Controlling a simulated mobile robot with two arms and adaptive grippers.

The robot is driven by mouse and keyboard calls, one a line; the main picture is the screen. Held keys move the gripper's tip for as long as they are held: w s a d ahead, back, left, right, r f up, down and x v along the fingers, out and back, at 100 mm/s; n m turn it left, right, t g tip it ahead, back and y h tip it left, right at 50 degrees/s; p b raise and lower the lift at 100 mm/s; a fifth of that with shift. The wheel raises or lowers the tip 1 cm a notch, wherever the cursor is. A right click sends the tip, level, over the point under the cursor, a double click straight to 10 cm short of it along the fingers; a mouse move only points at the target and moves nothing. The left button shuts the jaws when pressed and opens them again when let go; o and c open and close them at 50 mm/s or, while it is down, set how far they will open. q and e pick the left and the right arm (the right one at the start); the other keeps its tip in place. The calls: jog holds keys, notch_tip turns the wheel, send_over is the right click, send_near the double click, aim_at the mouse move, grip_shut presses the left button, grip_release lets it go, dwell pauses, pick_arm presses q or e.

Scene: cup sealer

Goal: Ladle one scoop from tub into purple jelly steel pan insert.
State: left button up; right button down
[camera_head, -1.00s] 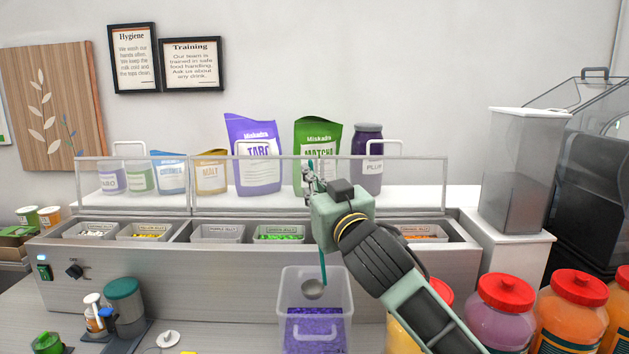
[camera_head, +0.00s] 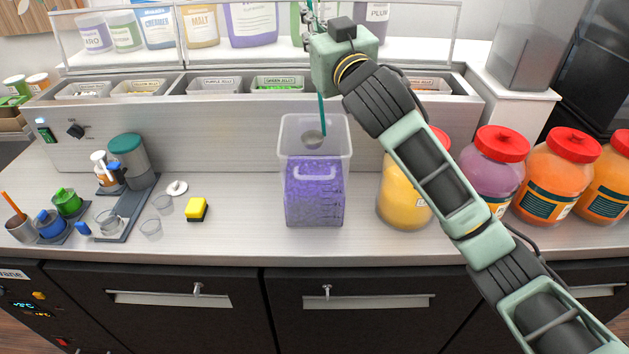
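My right gripper (camera_head: 307,22) is at the top of the view, over the counter unit, and partly hidden by its own wrist. It is shut on the ladle, whose teal handle (camera_head: 322,115) hangs down below it. The ladle's grey bowl (camera_head: 312,139) shows at the upper part of the clear tub (camera_head: 343,150), above the purple jelly. I cannot make out any jelly in the bowl. The tub stands on the counter with purple contents in its lower part. The purple jelly pan insert (camera_head: 213,86) sits in the rail behind, left of the green jelly pan (camera_head: 277,84). My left gripper is not in view.
A clear guard (camera_head: 120,40) stands behind the pans. Large red-lidded jars (camera_head: 490,175) stand right of the tub, one partly behind my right arm. Counter between sponge and tub is clear.

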notch_tip(320, 180, down, 14)
jog(key=b, duration=0.8)
jog(key=shift+r, duration=0.25)
dwell(0.4)
dwell(0.9)
notch_tip(320, 180, up, 20)
jog(key=p, duration=1.7)
jog(key=shift+r, duration=0.15)
dwell(0.4)
dwell(0.9)
